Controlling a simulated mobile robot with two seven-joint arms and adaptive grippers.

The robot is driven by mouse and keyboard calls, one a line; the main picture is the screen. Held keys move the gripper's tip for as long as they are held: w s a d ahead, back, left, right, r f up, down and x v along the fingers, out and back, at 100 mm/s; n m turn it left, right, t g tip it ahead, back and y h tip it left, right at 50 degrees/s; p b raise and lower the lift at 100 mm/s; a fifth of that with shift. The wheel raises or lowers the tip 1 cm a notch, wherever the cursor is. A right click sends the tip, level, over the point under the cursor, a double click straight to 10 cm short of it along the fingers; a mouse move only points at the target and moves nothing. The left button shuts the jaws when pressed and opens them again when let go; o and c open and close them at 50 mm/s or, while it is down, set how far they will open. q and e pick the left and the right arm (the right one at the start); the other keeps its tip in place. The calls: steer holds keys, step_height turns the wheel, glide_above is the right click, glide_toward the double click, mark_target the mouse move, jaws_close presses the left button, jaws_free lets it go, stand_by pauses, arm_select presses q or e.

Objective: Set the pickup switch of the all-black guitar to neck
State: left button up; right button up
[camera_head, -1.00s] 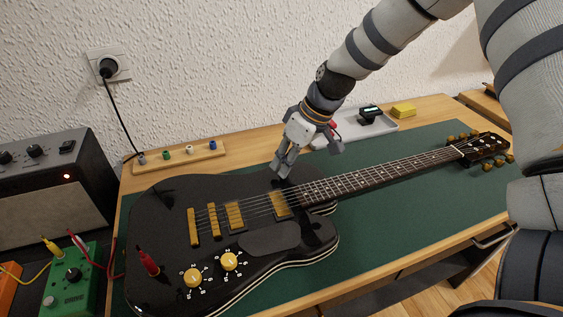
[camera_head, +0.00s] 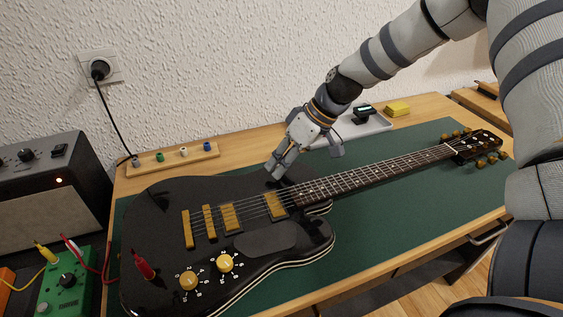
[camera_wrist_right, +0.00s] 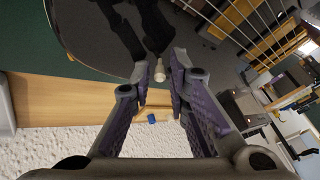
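The all-black guitar (camera_head: 165,215) lies on a green mat, its neck pointing to the upper right. My right gripper (camera_head: 276,172) is over the upper edge of its body, near the neck joint. In the right wrist view the two fingers (camera_wrist_right: 158,88) are apart and empty. A small pale-tipped pickup switch (camera_wrist_right: 159,72) stands on the glossy black body, in line with the gap between the fingertips. I cannot tell whether a finger touches it. In the head view the gripper hides the switch. My left gripper is not in view.
A red-capped plug (camera_head: 144,265) and two gold knobs (camera_head: 188,281) are on the guitar's lower body. A wooden strip with coloured pegs (camera_head: 172,160), a grey tray (camera_head: 365,128) and a yellow block (camera_head: 397,108) are along the back. The amplifier (camera_head: 50,190) and green pedal (camera_head: 67,290) are at left.

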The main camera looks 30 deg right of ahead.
steer(key=v, duration=1.2)
